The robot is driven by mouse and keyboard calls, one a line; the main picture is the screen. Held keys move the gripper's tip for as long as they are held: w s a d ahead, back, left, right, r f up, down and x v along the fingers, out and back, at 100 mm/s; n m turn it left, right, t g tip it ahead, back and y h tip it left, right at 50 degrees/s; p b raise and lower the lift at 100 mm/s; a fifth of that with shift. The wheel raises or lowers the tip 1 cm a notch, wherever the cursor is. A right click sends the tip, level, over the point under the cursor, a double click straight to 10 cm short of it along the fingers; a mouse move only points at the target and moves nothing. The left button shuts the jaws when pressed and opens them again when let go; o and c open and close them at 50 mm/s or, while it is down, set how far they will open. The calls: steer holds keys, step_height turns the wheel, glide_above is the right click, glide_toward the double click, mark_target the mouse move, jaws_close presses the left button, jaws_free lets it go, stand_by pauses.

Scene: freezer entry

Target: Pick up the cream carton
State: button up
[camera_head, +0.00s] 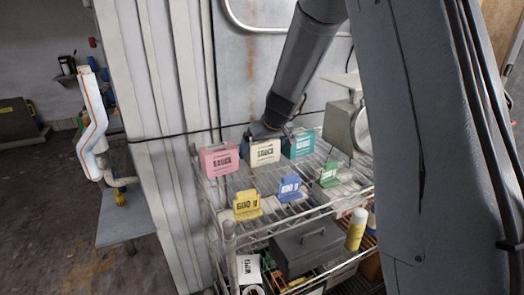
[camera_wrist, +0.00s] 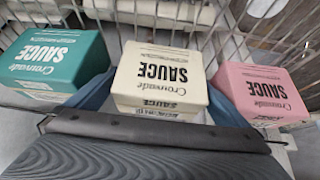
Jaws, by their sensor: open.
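The cream carton (camera_head: 265,152), labelled SAUCE, stands on the wire rack's top shelf between a pink carton (camera_head: 219,159) and a teal carton (camera_head: 299,143). My gripper (camera_head: 266,131) is at the carton's top back side in the head view. In the wrist view the blue fingers of my gripper (camera_wrist: 160,98) are apart, one on each side of the cream carton. I cannot tell whether they touch it. The carton's lower part is hidden.
The teal carton (camera_wrist: 56,62) and pink carton (camera_wrist: 260,92) stand close beside the fingers. Yellow (camera_head: 246,205), blue (camera_head: 289,189) and green (camera_head: 329,174) tags stand along the shelf front. A scale (camera_head: 344,124) stands at the right. The wall is close behind the rack.

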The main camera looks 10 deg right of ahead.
steer(key=c, duration=1.1)
steer(key=shift+r, duration=0.1)
